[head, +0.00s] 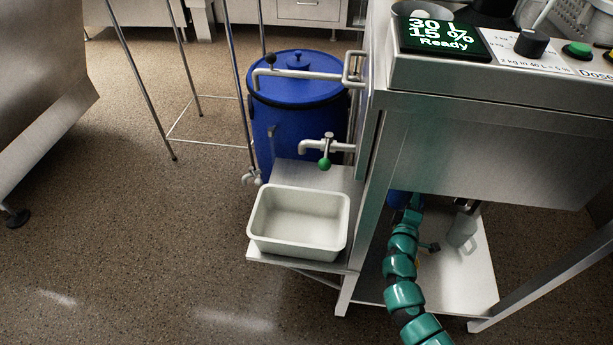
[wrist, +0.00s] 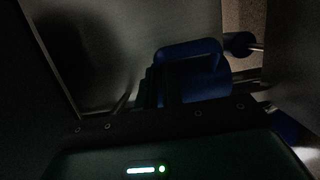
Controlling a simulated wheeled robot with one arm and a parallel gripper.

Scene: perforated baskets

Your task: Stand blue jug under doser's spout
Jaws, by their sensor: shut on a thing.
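The blue jug (wrist: 205,80) shows dark in the wrist view, with its handle toward me. My gripper (wrist: 152,90) is shut on it; the fingers are in deep shadow. In the head view only a bit of blue (head: 398,198) shows by the end of my arm, under the doser (head: 490,150); my gripper is hidden there. The doser's display reads "30 L 15 % Ready". A spout with a green knob (head: 325,150) sticks out from its left side, above a pale tub. I cannot tell whether the jug touches anything below.
The pale tub (head: 262,240) stands on a side shelf (head: 345,182). A blue lidded barrel (head: 300,110) stands behind it. A pale grey jug (head: 462,230) is on the lower shelf (head: 470,285), right of my arm. Steel legs frame the space.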

